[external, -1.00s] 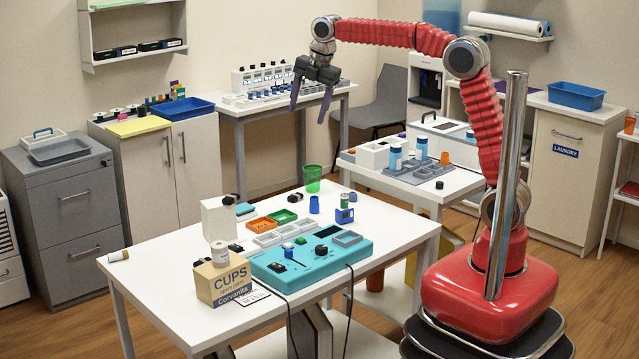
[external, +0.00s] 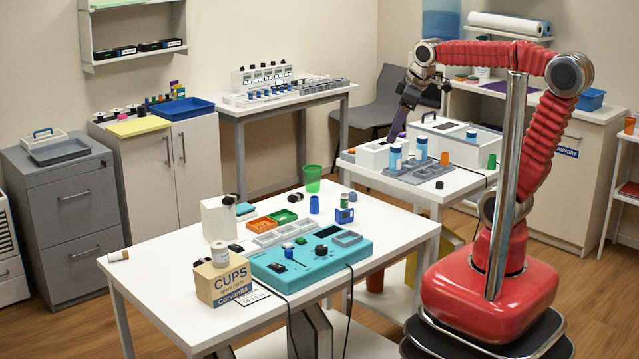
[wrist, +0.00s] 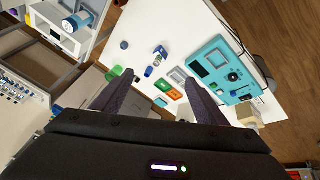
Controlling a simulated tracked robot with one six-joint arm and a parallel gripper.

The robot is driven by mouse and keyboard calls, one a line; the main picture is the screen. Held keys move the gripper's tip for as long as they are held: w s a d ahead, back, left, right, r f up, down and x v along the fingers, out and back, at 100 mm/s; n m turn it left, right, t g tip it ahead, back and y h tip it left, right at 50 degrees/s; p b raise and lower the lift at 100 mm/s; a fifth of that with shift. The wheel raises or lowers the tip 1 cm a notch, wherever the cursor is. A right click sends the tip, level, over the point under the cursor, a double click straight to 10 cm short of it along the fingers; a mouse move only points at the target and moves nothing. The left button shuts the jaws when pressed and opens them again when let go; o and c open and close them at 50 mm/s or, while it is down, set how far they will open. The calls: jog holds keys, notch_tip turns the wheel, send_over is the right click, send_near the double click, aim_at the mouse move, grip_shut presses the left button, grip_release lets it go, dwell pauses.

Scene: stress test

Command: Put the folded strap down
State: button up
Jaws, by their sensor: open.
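My gripper (external: 398,118) hangs above the back-left part of the small white side table (external: 455,192), behind the blue-capped bottles. In the wrist view, the fingers of my gripper (wrist: 160,88) are spread apart with nothing between them. I cannot make out a folded strap in either view. A flat purple item (external: 497,87) lies on the counter at the back right, but I cannot tell what it is.
The side table carries a white box (external: 372,156), a grey rack (external: 418,174) and an orange cup (external: 491,161). The front table (external: 385,240) holds a teal device (external: 312,262), a green cup (external: 312,179) and a cardboard box (external: 222,284). Its right front is bare.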

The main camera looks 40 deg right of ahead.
jog(key=s+d+f+m, duration=0.3)
jog(key=s+f+m, duration=0.3)
jog(key=s, duration=0.3)
jog(key=shift+f+m+t, duration=0.3)
jog(key=shift+f, duration=0.3)
jog(key=shift+o, duration=0.2)
dwell(1.1)
